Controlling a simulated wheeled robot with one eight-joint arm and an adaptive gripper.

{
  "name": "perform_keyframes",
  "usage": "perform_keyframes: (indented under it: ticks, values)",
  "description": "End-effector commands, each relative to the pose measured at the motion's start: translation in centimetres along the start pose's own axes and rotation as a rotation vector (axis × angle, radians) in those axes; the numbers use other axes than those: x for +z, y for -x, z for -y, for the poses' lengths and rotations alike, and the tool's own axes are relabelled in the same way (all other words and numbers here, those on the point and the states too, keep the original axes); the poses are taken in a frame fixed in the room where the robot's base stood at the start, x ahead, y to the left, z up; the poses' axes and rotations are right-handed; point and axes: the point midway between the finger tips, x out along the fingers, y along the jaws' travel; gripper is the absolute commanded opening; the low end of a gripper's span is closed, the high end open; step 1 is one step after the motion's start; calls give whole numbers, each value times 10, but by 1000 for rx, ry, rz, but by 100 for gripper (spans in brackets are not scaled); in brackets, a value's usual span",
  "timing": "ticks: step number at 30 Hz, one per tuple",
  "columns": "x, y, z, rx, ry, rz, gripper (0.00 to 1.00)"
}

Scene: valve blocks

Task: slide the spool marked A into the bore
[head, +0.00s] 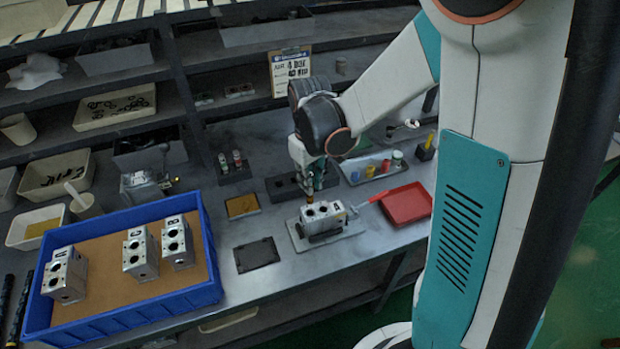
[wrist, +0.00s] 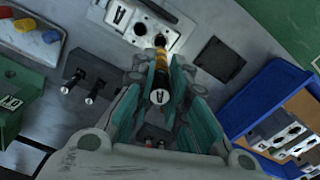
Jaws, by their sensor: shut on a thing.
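My gripper (head: 313,184) is shut on a slim spool (wrist: 161,68) with black and gold bands and an end face marked A. In the wrist view the spool lies between the teal fingers (wrist: 160,88). The silver valve block marked A (head: 335,209) sits on a grey plate on the bench, directly below my gripper. It also shows in the wrist view (wrist: 120,18), with round openings in its face. The spool's far end is close to the block's openings. I cannot tell whether it touches or has entered one.
A blue crate (head: 215,290) with other silver blocks stands left. A black pad (head: 257,254), a red tray (head: 406,204) and a tray of coloured caps (head: 352,178) lie around the block. A black rack (head: 283,188) stands just behind; a smaller spool rack (head: 233,174) is further left.

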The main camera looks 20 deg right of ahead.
Motion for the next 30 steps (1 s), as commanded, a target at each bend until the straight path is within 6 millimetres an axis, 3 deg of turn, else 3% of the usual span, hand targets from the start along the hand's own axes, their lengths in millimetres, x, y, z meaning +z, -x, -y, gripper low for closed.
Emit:
perform_keyframes:
  ticks: [12,30]
  values:
    - [0,-36,0,0,0,0,0]
    - [0,-38,0,0,0,0,0]
